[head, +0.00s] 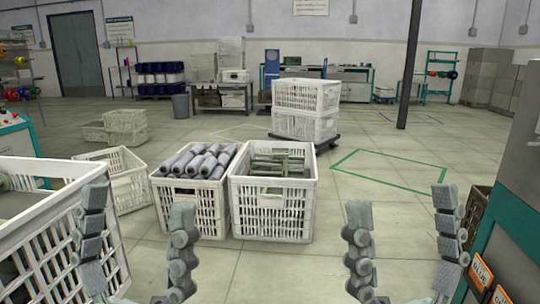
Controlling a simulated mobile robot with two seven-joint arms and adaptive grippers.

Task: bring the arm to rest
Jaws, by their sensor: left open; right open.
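My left gripper (137,246) is at the lower left, its two grey ridged fingers pointing up and set wide apart, with nothing between them. Its left finger stands in front of the near white crate, and its right finger in front of the crate of grey bobbins. My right gripper (404,242) is at the lower right, also open and empty, over bare floor. Its right finger is close in the picture to the teal and grey machine. The arms behind the fingers are mostly below the frame.
A white crate of grey bobbins (185,189) stands beside a crate of greenish bobbins (272,220). A large near crate (40,235) fills the left edge. Stacked crates (304,97) stand behind. A teal-edged machine (512,190) is at right. The middle-right floor (385,175) is clear.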

